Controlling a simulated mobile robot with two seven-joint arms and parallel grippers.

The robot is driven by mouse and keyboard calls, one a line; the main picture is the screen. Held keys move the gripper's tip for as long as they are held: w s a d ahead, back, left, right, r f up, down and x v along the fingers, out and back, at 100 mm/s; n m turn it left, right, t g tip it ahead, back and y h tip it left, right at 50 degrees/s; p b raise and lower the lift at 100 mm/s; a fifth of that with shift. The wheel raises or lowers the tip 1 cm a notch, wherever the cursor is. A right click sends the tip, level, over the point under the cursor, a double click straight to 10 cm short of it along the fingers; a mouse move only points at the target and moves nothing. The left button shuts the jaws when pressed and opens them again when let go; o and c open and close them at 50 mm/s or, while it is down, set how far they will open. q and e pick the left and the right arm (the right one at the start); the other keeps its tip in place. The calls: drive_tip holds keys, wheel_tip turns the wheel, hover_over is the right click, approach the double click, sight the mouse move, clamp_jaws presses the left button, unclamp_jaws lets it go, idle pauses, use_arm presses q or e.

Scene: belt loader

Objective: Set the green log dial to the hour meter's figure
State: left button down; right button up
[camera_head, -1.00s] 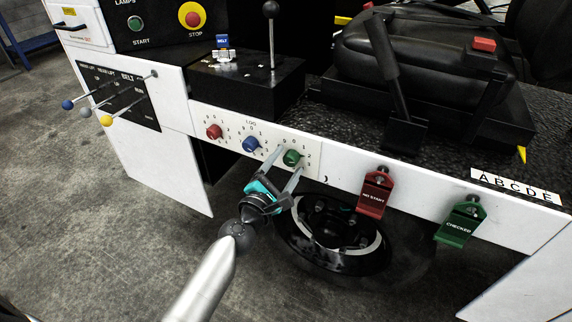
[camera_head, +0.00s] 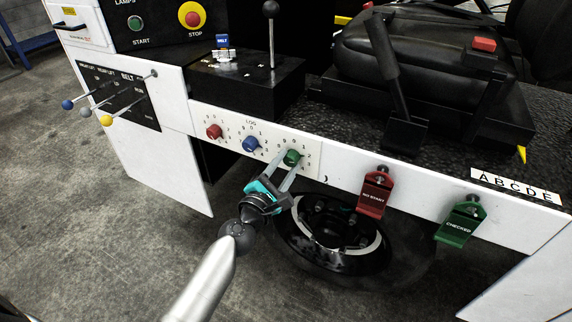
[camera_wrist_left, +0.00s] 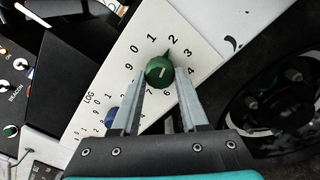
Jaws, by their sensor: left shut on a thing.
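The green log dial (camera_head: 292,157) is the rightmost of three knobs on the white LOG strip. In the left wrist view the green dial (camera_wrist_left: 160,72) has a dark pointer tip aimed up and right, about at the printed 2. A short white mark shows on its face. My left gripper (camera_head: 288,164) is shut on the green dial, with one finger on each side of it. Its fingers (camera_wrist_left: 160,85) also show in the left wrist view. The hour meter cannot be made out in these frames. My right gripper is not in view.
A red knob (camera_head: 214,131) and a blue knob (camera_head: 250,144) sit left on the strip. A red NO START tag (camera_head: 375,195) and a green CHECKED tag (camera_head: 461,222) hang to the right. Levers with coloured balls (camera_head: 106,121) stick out at left. A black wheel (camera_head: 335,235) lies below.

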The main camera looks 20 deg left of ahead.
use_arm(q)
drive_tip(key=shift+m, duration=0.4)
drive_tip(key=shift+m, duration=1.7)
drive_tip(key=m, duration=0.2)
drive_tip(key=shift+m, duration=0.4)
drive_tip(key=shift+r+m, duration=0.1)
drive_tip(key=shift+m, duration=1.3)
drive_tip(key=shift+m+p, duration=0.35)
drive_tip(key=shift+m, duration=0.15)
drive_tip(key=shift+m+h+p, duration=0.3)
drive_tip(key=shift+m+p, duration=0.4)
drive_tip(key=shift+m, duration=1.2)
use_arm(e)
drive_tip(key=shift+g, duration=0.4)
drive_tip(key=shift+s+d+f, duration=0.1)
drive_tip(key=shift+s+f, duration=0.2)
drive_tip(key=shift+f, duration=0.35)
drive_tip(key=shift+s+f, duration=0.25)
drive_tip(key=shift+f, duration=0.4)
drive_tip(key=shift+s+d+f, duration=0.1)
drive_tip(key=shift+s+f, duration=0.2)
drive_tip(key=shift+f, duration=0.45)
